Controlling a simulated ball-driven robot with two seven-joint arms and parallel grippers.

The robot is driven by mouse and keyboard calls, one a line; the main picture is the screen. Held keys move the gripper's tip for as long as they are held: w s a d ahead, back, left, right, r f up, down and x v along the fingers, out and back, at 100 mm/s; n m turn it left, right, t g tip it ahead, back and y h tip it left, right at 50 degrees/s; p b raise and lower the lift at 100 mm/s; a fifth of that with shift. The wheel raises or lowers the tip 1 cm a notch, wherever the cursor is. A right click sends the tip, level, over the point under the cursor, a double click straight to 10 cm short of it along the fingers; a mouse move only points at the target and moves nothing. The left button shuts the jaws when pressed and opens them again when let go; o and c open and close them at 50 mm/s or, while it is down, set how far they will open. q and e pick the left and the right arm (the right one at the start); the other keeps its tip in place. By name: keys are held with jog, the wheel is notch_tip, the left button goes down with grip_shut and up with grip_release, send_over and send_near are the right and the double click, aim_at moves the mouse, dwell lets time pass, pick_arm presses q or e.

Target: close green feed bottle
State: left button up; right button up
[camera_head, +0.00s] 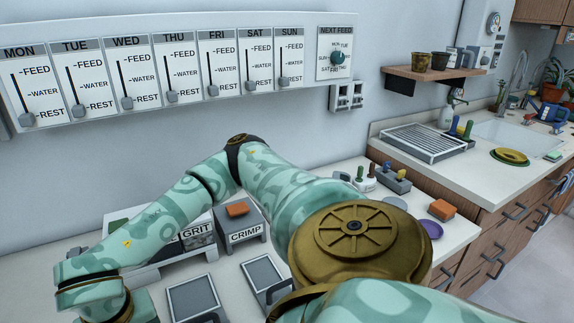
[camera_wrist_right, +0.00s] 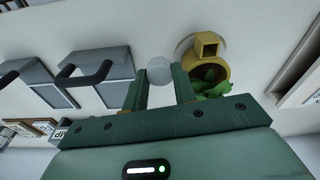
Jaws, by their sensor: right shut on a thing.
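My right gripper (camera_wrist_right: 160,82) shows in the right wrist view, its two dark green fingers shut on a pale grey ribbed cap (camera_wrist_right: 160,68). No green bottle can be made out under or near the cap. No gripper shows in the head view; a mint-green patterned arm of mine crosses it and covers part of the counter. My left gripper is not in view.
In the wrist view a yellow container (camera_wrist_right: 208,47) with green leafy stuff stands close beside the cap. Grey boxes with black handles (camera_wrist_right: 92,75) lie to the left. The head view shows a CRIMP box (camera_head: 246,236), an orange block (camera_head: 237,209) and a purple disc (camera_head: 432,229).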

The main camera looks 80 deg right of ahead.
jog(key=a+f+n, duration=0.1)
jog(key=n, duration=0.1)
jog(key=a+f+n, duration=0.2)
jog(key=n, duration=0.1)
jog(key=s+a+f+n+p, duration=0.1)
jog(key=n, duration=0.2)
jog(key=shift+s+a+f+t+y, duration=0.1)
jog(key=shift+a+f+t+y, duration=0.1)
jog(key=shift+t+y, duration=0.15)
